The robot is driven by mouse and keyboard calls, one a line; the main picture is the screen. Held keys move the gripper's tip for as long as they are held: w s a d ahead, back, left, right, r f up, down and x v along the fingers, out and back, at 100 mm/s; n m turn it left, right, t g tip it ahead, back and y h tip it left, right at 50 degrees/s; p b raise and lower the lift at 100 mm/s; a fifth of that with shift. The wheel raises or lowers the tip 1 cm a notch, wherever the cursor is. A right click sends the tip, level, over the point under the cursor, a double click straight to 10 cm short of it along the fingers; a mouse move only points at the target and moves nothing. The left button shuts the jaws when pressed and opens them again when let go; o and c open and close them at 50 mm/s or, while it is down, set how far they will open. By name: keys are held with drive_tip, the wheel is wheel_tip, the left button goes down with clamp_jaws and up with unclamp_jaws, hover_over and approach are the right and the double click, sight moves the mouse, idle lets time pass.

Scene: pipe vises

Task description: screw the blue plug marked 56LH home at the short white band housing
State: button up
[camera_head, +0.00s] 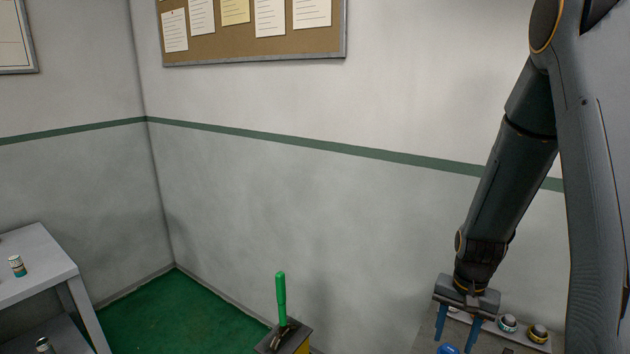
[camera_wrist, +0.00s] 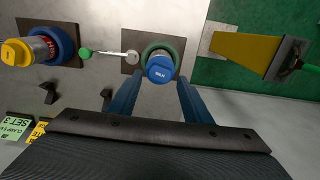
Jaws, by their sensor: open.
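A blue plug (camera_wrist: 160,70) with small white lettering, upside down and hard to read, shows in the wrist view. It sits at a round green-rimmed fixture (camera_wrist: 147,50) on a dark plate. In the head view, a blue top (camera_head: 447,349) is cut by the bottom edge. My gripper (camera_wrist: 160,88) is open, its two blue fingers pointing toward the plug, one on each side. Contact cannot be told. My gripper also shows in the head view (camera_head: 456,338), fingers pointing down. I cannot make out a short white band on the housing under the plug.
A green-knobbed lever (camera_wrist: 108,54) lies between the fixtures. A yellow-sided stand (camera_wrist: 245,52) is at right. A grey table (camera_head: 35,262) stands left.

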drive_tip(key=shift+m, duration=0.9)
drive_tip(key=shift+f+b, duration=0.4)
drive_tip(key=shift+f, duration=0.35)
drive_tip(key=shift+s, duration=0.1)
